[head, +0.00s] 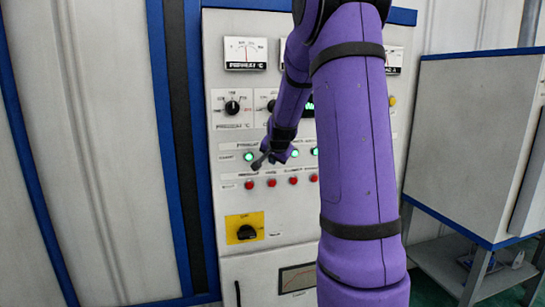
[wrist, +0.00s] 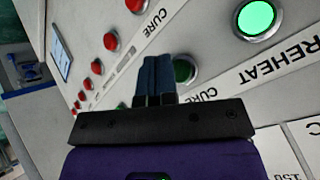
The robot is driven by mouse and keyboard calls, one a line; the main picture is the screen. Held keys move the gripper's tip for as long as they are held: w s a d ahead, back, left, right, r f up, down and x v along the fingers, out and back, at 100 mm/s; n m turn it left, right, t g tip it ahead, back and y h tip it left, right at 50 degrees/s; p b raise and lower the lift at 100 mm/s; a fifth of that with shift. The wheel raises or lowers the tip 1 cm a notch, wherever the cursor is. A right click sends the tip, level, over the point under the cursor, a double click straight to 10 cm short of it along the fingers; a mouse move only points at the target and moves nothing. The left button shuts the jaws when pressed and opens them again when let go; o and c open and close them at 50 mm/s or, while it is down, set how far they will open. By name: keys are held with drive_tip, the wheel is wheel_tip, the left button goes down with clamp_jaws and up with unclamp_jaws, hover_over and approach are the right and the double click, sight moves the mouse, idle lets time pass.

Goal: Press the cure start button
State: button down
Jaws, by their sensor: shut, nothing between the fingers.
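The cure start button (wrist: 185,70) is a dark green round button in a silver ring, next to a "CURE" label in the wrist view. My gripper (wrist: 158,66) is shut and empty, and its dark fingertips cover part of that button's edge. I cannot tell whether they touch it. In the head view my gripper (head: 262,160) is at the button row of the grey control panel (head: 228,278), just right of the leftmost green button. The cure button is hidden there behind my gripper.
The preheat green button (wrist: 257,18) is brightly lit beside the cure button. A row of red buttons (head: 272,183) sits below. A yellow-plated rotary switch (head: 246,230) is lower on the panel. A grey cabinet (head: 480,140) stands at the right.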

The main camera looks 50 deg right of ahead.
drive_tip(key=shift+w, duration=0.1)
drive_tip(key=shift+w+d, duration=0.2)
drive_tip(key=shift+w, duration=0.05)
drive_tip(key=shift+w+d, duration=0.25)
drive_tip(key=shift+w, duration=0.15)
idle(0.8)
drive_tip(key=shift+s+a, duration=0.1)
drive_tip(key=shift+s, duration=0.05)
drive_tip(key=shift+s+a, duration=0.35)
drive_tip(key=shift+s, duration=0.25)
idle(0.4)
drive_tip(key=shift+s+a, duration=0.45)
drive_tip(key=shift+s, duration=0.25)
drive_tip(key=shift+s+a, duration=0.4)
drive_tip(key=shift+s, duration=0.35)
drive_tip(key=shift+s+a, duration=0.45)
drive_tip(key=shift+s, duration=0.25)
